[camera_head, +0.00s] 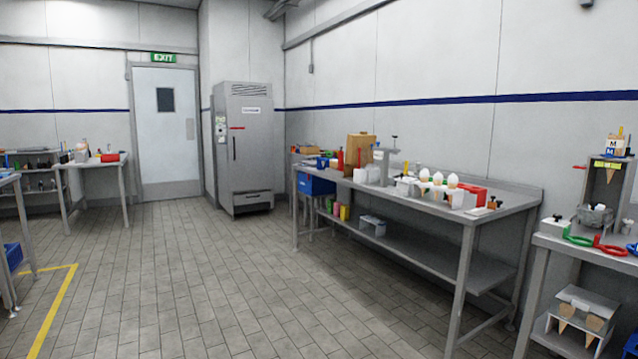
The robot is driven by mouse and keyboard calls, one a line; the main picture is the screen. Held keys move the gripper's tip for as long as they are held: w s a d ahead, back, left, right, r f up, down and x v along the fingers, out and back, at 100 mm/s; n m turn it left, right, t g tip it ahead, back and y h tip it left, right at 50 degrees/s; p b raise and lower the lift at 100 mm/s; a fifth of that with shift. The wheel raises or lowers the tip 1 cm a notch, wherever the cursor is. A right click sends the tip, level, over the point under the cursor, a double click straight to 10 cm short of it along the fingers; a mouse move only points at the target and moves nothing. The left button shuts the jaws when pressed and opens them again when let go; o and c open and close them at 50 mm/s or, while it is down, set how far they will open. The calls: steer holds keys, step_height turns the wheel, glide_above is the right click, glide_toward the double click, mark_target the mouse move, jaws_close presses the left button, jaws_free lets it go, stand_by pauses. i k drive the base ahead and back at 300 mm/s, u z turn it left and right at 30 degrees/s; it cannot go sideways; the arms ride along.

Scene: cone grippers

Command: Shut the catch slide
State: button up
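I cannot pick out the catch slide for certain in this view. At the right edge a grey stand (607,172) on a metal bench holds cones and has a small red piece on its left side. Red and green rings (598,243) lie in front of it. A tall grey cabinet (245,150) stands at the back beside the door, with a dark vertical handle, a small red bar and a low front panel. Its door looks closed. My gripper is not in view.
A long steel table (505,209) along the right wall carries white-topped cones, a red box (473,194) and other items. A box with cones (580,318) sits on the right bench's lower shelf. More tables stand at the left. The tiled floor between is clear.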

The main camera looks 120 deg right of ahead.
mark_target(593, 213)
steer(key=z, duration=5.35)
steer(key=i, duration=1.5)
steer(key=u, duration=0.1)
